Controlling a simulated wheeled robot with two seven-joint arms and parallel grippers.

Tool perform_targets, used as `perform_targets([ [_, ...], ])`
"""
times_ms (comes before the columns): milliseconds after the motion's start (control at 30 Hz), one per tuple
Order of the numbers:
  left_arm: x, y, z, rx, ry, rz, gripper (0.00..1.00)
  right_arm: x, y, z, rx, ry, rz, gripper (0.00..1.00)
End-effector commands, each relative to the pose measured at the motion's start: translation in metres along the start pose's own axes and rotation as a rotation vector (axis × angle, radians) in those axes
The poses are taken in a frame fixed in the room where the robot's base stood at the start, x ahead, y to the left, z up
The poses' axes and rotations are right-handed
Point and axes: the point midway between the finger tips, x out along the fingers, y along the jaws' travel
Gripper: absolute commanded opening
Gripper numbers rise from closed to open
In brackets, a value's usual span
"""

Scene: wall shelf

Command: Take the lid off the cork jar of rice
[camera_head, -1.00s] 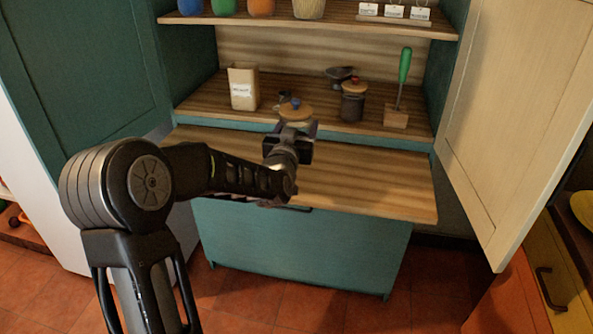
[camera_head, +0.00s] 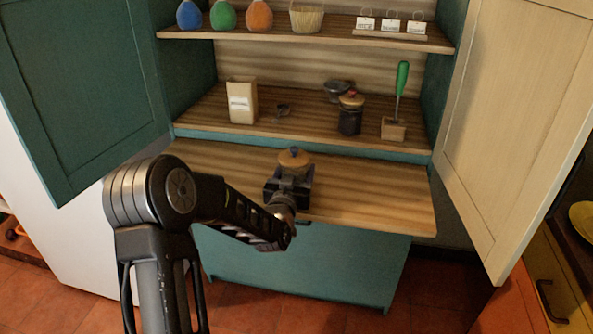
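A round cork lid with a dark blue knob (camera_head: 293,158) shows just above and behind my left gripper (camera_head: 291,177), over the wooden counter. The jar under this lid is mostly hidden by the gripper, so I cannot see its contents. My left gripper appears shut on this jar and holds it upright. Whether its base touches the counter is hidden. A second jar (camera_head: 349,120) stands on the lower shelf, with dark contents, a cork lid and a red knob. My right gripper is not in view.
The lower shelf also holds a paper bag (camera_head: 242,102), a small dark cup (camera_head: 283,110), a dark bowl (camera_head: 337,88) and a green-handled tool in a wooden block (camera_head: 393,129). The counter (camera_head: 380,190) is clear right of the gripper. Open doors flank the cupboard.

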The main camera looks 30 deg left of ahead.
Motion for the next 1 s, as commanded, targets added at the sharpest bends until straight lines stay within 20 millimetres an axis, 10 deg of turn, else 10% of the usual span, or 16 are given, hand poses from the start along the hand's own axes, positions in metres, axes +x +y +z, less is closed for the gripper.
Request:
perform_targets([
  [400,0.0005,0.0002,0.0027,0.000,0.006,0.000,0.00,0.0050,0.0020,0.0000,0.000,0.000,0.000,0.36],
  [433,0.0002,0.0001,0.0036,0.000,0.003,0.000,0.64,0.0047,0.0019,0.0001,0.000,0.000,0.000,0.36],
  [700,0.0002,0.0000,0.0027,0.000,0.002,0.000,0.85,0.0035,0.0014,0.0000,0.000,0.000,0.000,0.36],
  [1000,0.0002,-0.0001,0.0007,0.000,0.002,0.000,0.85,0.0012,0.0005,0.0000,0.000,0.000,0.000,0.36],
])
